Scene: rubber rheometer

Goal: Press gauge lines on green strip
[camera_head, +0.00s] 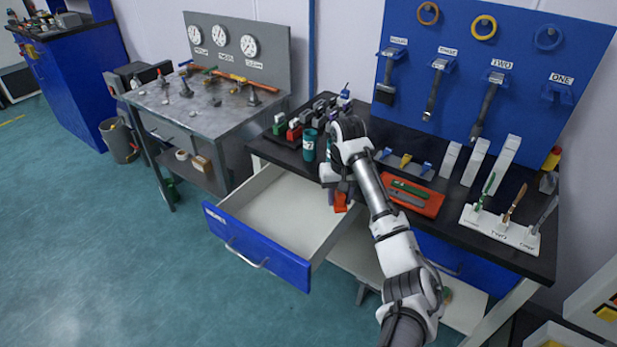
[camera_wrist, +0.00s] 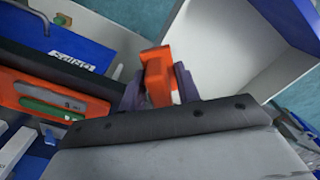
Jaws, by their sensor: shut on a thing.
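The green strip (camera_head: 410,190) lies on an orange tray (camera_head: 432,208) on the dark bench, beside a grey strip (camera_head: 405,198). In the wrist view the green strip (camera_wrist: 47,108) is at the left on the orange tray (camera_wrist: 88,101). My gripper (camera_head: 341,199) is at the bench's front edge, left of the tray and over the open drawer's side. In the wrist view my gripper (camera_wrist: 157,92) is shut on an orange block-like tool (camera_wrist: 156,72). The tool's underside is hidden.
An open, seemingly empty drawer (camera_head: 262,250) juts out below the bench. A green cylinder (camera_head: 309,145) and several small coloured tools stand behind my gripper. A rack (camera_head: 404,166) sits behind the tray. White blocks (camera_head: 475,162) and a white strip stand (camera_head: 497,228) are to its right.

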